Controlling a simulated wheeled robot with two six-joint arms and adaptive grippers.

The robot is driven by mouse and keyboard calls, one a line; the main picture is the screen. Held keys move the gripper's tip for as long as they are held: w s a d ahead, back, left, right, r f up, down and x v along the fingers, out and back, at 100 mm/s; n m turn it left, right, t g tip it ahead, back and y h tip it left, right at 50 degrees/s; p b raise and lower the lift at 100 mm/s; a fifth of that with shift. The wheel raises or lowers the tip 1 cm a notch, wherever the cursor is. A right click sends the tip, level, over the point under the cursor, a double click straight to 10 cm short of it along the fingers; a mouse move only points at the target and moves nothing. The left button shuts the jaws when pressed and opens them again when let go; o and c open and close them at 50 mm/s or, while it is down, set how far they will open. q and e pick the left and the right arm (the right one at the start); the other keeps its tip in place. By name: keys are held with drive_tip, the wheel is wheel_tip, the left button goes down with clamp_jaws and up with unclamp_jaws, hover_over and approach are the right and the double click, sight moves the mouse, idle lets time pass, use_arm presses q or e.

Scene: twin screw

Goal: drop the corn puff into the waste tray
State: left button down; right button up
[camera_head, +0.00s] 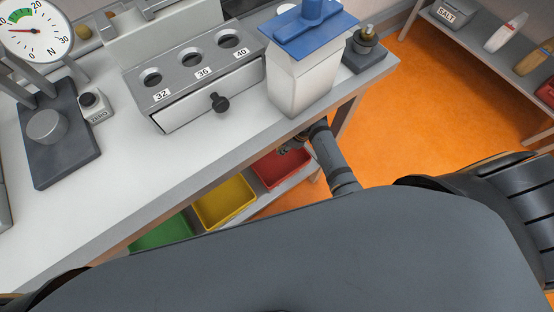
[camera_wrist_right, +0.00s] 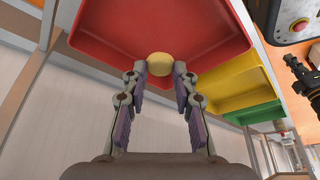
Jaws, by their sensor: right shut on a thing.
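My right gripper (camera_wrist_right: 160,72) is shut on the corn puff (camera_wrist_right: 159,65), a small round pale-yellow piece between its fingertips. In the wrist view the puff shows against the inside of a red tray (camera_wrist_right: 205,25). In the head view the gripper (camera_head: 291,146) is beside the bench edge, over the red tray (camera_head: 268,172) on the lower shelf; the puff cannot be made out there. No label shows which tray is the waste tray. My left gripper is not in view.
A yellow tray (camera_head: 224,203) and a green tray (camera_head: 163,234) stand beside the red one. Above them, the white bench (camera_head: 120,190) carries a dial scale (camera_head: 34,30), a grey block with numbered holes (camera_head: 195,70) and a blue-lidded container (camera_head: 300,88). Orange floor lies right.

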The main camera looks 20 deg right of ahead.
drive_tip(key=shift+r, duration=0.1)
drive_tip(key=o, duration=0.7)
drive_tip(key=shift+o, duration=0.2)
drive_tip(key=shift+d+r, duration=0.1)
drive_tip(key=shift+r, duration=0.1)
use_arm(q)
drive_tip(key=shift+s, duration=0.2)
use_arm(e)
drive_tip(key=v, duration=1.1)
drive_tip(key=shift+s+r, duration=0.2)
drive_tip(key=shift+r, duration=0.05)
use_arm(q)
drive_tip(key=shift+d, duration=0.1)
use_arm(e)
drive_tip(key=shift+d, duration=0.1)
